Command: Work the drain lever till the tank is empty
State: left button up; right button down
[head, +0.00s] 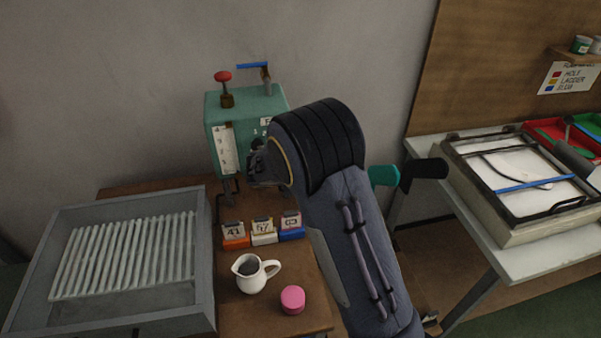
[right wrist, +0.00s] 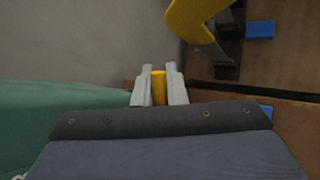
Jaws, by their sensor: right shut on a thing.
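The green tank (head: 217,105) stands at the back of the brown table in the head view, with a red knob (head: 223,76) and a blue-handled valve (head: 253,66) on top. A white gauge strip (head: 224,150) is on its front; its level is too small to read. My right gripper (head: 258,165) is at the tank's front, and my arm hides the tank's right side. In the right wrist view my right gripper (right wrist: 160,86) is shut on a yellow handle (right wrist: 159,88), which looks like the drain lever. My left gripper is not in view.
A grey tray (head: 205,240) with white ribs stands at the left. Numbered cards (head: 263,231), a white jug (head: 250,274) and a pink round thing (head: 292,299) stand in front of the tank. A large yellow curved part (right wrist: 192,22) shows near the gripper. A framed screen (head: 520,180) lies at the right.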

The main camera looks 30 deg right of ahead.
jog(key=shift+f+m+y+b, duration=0.4)
jog(key=shift+f+y, duration=0.15)
jog(key=shift+y, duration=0.35)
jog(key=shift+f+m+y+b, duration=0.35)
jog(key=shift+f+y, duration=0.15)
jog(key=shift+y, duration=0.4)
jog(key=shift+a, duration=0.1)
jog(key=c, duration=1.5)
grip_release()
jog(key=v, duration=0.7)
jog(key=shift+s+a+r, duration=0.15)
jog(key=shift+s+r, duration=0.05)
jog(key=shift+s, duration=0.1)
